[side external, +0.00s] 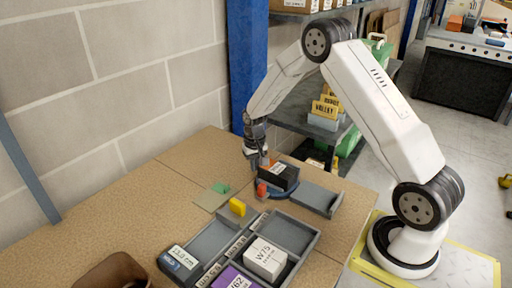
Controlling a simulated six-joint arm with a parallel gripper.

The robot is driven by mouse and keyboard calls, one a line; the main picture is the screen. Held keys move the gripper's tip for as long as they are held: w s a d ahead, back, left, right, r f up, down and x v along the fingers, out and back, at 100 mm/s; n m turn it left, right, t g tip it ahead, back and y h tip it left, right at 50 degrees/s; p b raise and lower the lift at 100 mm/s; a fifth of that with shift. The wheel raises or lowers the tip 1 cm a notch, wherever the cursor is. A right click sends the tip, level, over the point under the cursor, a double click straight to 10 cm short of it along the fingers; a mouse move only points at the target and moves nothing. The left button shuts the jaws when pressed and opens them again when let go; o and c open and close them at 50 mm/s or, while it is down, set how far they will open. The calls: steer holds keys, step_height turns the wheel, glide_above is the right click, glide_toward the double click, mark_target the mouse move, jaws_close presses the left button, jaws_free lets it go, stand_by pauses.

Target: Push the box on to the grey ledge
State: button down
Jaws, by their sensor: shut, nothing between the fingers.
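A black box (279,176) with a white label on top sits on a round blue base (265,192) on the tan table. The grey ledge (318,198), a flat plate with a raised right edge, lies just right of the box. My gripper (256,160) is shut and empty, pointing down at the box's left, rear side. I cannot tell whether its fingertips touch the box. A small red-orange block (262,190) stands at the box's front left.
A grey divided tray (299,248) in front holds a white box (265,258) and a purple box (232,278). A yellow block (237,206) and a green piece (220,187) lie left. A blue post (247,60) and wall stand behind.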

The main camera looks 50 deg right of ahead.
steer(key=shift+f, duration=0.7)
steer(key=shift+r, duration=0.5)
steer(key=shift+r, duration=0.25)
stand_by(0.4)
steer(key=shift+s, duration=0.1)
stand_by(0.5)
steer(key=shift+s, duration=0.4)
steer(key=shift+s, duration=0.3)
stand_by(0.6)
steer(key=shift+w, duration=0.35)
stand_by(0.5)
